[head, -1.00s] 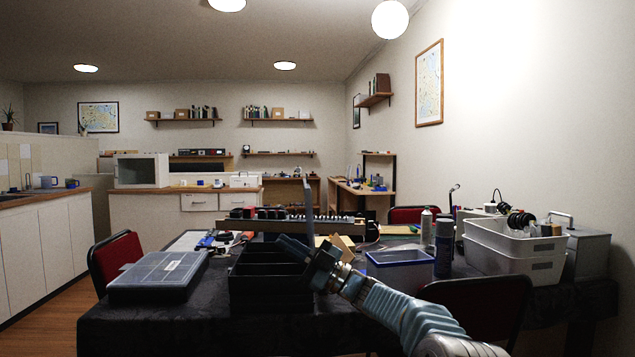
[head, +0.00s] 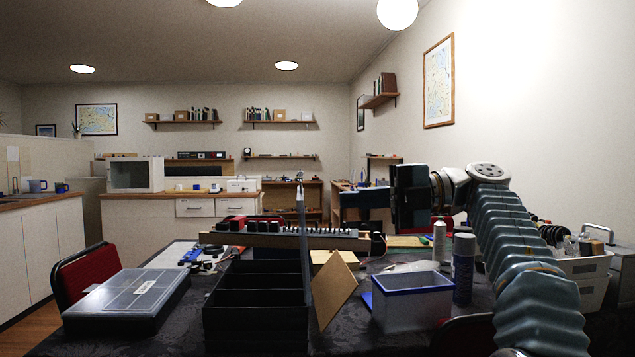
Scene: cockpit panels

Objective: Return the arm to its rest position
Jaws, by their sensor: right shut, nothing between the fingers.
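My right arm comes in from the lower right, bent upward, with its ribbed blue-grey sleeve in front of the right side of the table. My right gripper (head: 398,196) is raised above the table, clear of the things on it. It is shut and holds nothing that I can see. My left gripper is not in view.
The dark table holds a grey lidded case (head: 130,300), a black compartment box (head: 255,308), a tilted brown board (head: 333,290), a blue-rimmed bin (head: 412,305) and a spray can (head: 463,268). Behind them lies a long panel with switches (head: 285,240). The air above the table's left and middle is free.

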